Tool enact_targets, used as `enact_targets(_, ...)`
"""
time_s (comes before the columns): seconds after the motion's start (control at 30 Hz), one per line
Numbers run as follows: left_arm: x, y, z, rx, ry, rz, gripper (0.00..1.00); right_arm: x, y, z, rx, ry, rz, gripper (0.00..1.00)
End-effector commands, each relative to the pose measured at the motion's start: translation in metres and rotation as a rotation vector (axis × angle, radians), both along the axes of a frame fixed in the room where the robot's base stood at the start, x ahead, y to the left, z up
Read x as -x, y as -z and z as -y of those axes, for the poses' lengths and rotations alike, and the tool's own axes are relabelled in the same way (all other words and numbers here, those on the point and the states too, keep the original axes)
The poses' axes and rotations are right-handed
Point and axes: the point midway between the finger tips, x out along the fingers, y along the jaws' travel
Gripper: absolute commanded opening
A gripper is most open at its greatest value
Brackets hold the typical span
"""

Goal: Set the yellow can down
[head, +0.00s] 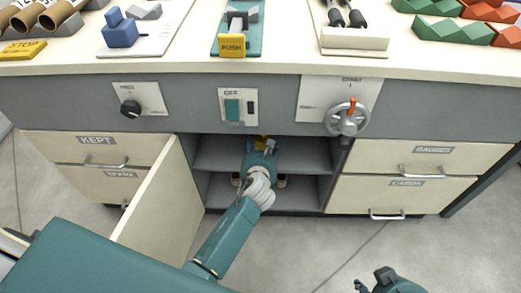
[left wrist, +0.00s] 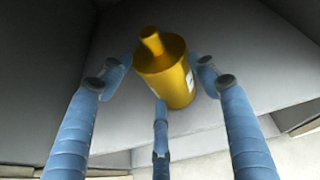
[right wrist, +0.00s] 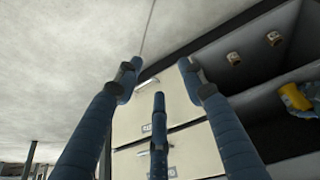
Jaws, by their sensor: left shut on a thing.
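The yellow can (head: 262,143) is inside the open cabinet under the bench, at the height of the middle shelf (head: 309,161). My left gripper (head: 260,157) reaches into the cabinet and is shut on the can. In the left wrist view the can (left wrist: 170,80), with its narrow neck, sits between the blue fingers. I cannot tell whether its base touches the shelf. My right gripper (right wrist: 158,80) is outside, low in front of the bench, with its fingers apart and nothing between them.
The open cabinet door (head: 160,205) stands left of my left arm. Drawers flank the opening, including the right-hand ones (head: 420,160). A handwheel (head: 346,119) juts out at upper right. Two small round pale-ended items (right wrist: 233,57) show inside the cabinet.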

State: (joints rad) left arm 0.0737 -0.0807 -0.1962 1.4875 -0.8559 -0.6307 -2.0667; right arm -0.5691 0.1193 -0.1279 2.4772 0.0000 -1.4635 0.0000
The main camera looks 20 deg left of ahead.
Motion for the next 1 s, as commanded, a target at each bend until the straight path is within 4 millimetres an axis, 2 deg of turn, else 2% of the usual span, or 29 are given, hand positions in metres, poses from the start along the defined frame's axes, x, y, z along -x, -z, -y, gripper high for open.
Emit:
enact_targets(0.1, -0.0002, 0.0028, 0.0000, 0.000, 0.001, 0.002, 0.29, -0.0075, -0.0012, -0.0024, -0.006, -0.003, 0.029, 0.40)
enact_targets(0.47, 0.0000, 0.0039, 0.0001, -0.001, 0.001, 0.002, 0.29, -0.0101, -0.0023, -0.0030, -0.008, -0.003, 0.039, 0.40)
enact_targets(0.5, 0.0004, 0.0044, 0.0001, -0.001, 0.000, 0.000, 0.68, -0.0104, -0.0026, -0.0030, -0.008, -0.003, 0.040, 0.40)
enact_targets(0.57, 0.0005, 0.0044, 0.0000, -0.001, 0.000, 0.000, 0.80, -0.0102, -0.0026, -0.0030, -0.008, -0.003, 0.039, 0.40)
enact_targets(0.9, 0.0004, 0.0030, 0.0000, 0.000, 0.000, 0.000, 0.80, -0.0099, -0.0030, -0.0026, -0.007, -0.003, 0.038, 0.40)
enact_targets(1.0, 0.0063, -0.0004, 0.0015, -0.001, 0.001, -0.001, 0.80, -0.0022, -0.0030, -0.0011, -0.002, -0.002, 0.008, 0.40)
